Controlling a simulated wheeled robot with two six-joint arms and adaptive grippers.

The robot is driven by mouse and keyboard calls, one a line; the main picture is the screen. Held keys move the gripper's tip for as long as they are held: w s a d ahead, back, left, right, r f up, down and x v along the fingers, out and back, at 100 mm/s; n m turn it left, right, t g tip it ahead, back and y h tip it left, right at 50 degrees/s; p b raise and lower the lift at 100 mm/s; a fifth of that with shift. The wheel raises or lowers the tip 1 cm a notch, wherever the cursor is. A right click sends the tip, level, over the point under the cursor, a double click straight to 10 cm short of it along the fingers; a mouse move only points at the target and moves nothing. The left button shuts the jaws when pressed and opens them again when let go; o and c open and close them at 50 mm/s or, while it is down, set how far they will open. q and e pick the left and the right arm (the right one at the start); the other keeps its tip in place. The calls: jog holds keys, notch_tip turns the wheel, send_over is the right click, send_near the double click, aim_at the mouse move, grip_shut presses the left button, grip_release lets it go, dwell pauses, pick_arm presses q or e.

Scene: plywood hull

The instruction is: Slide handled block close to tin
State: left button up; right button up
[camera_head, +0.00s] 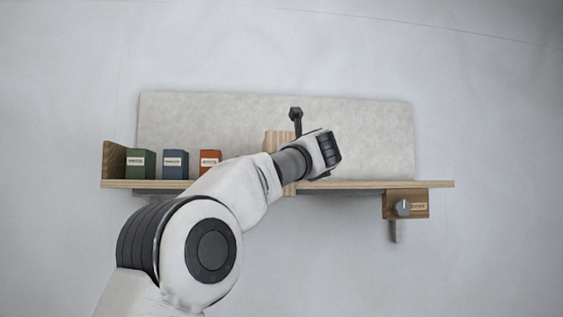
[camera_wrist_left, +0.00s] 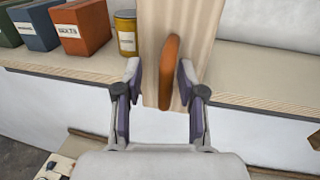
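The handled block is a tall pale wood block (camera_wrist_left: 207,25) with an upright orange handle (camera_wrist_left: 170,72) on its front face, seen in the left wrist view. The block also shows partly in the head view (camera_head: 277,139), behind my left arm. My right gripper is not in view.
Green (camera_head: 140,163), blue (camera_head: 175,164) and red (camera_head: 209,161) labelled boxes stand on the left of the wooden shelf (camera_head: 360,185). Right of the block the shelf looks clear. A wooden box with a knob (camera_head: 403,207) hangs under the right end.

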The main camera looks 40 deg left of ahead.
pick_arm(q)
jog(key=shift+d, duration=0.25)
jog(key=v, duration=1.1)
jog(key=shift+s, duration=0.2)
jog(key=shift+d, duration=0.15)
